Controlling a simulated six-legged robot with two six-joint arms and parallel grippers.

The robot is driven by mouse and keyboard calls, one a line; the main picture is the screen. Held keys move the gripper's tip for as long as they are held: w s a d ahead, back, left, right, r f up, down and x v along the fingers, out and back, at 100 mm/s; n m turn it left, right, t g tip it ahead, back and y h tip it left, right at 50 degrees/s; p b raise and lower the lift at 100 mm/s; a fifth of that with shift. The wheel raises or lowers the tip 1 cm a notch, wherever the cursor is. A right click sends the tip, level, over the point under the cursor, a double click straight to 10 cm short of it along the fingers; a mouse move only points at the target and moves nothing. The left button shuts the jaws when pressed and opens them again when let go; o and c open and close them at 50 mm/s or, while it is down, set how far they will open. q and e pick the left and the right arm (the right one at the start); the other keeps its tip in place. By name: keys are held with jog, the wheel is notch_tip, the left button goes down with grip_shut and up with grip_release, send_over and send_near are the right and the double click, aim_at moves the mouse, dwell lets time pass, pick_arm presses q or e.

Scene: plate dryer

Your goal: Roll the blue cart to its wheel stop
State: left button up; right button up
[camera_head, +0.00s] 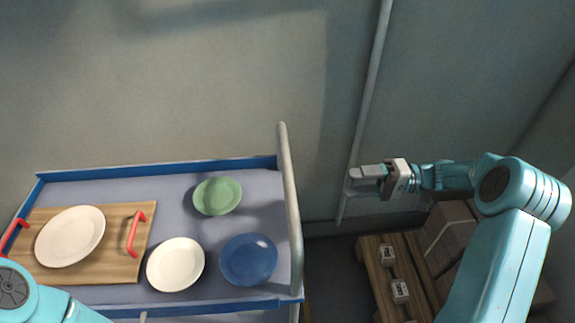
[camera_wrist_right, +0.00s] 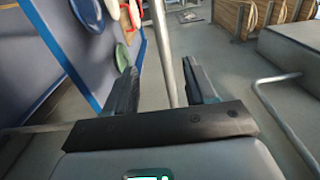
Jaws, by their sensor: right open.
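The blue cart (camera_head: 165,168) stands at the left in the head view, with a grey top, blue rims and a pale upright handle bar (camera_head: 289,210) at its right end. My right gripper (camera_head: 352,180) is open and to the right of that bar in the head view, pointing left towards it. In the right wrist view, the blue cart side (camera_wrist_right: 72,55) is at the left, and a grey bar (camera_wrist_right: 163,50) shows between the open fingers. I cannot tell how far beyond the fingertips it is. My left arm shows at lower left, its gripper out of view. I cannot make out the wheel stop.
On the cart are a wooden board (camera_head: 125,268) with red handles and a white plate (camera_head: 70,236), a green plate (camera_head: 217,195), another white plate (camera_head: 175,264) and a blue plate (camera_head: 248,259). A wooden pallet (camera_head: 376,270) with boxes stands right of the cart. A pipe (camera_head: 369,90) runs up the wall.

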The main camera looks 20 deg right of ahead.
jog(key=p, duration=0.2)
send_near(289, 192)
jog(key=w, duration=0.2)
jog(key=x, duration=0.3)
jog(key=f+b+x, duration=0.1)
jog(key=x, duration=0.2)
jog(key=b+x, duration=0.1)
jog(key=x, duration=0.2)
jog(key=shift+s+a+f, duration=0.15)
jog(key=shift+f, duration=0.1)
jog(key=shift+a+r, duration=0.1)
jog(key=shift+a, duration=0.05)
jog(key=shift+c, duration=0.9)
grip_shut()
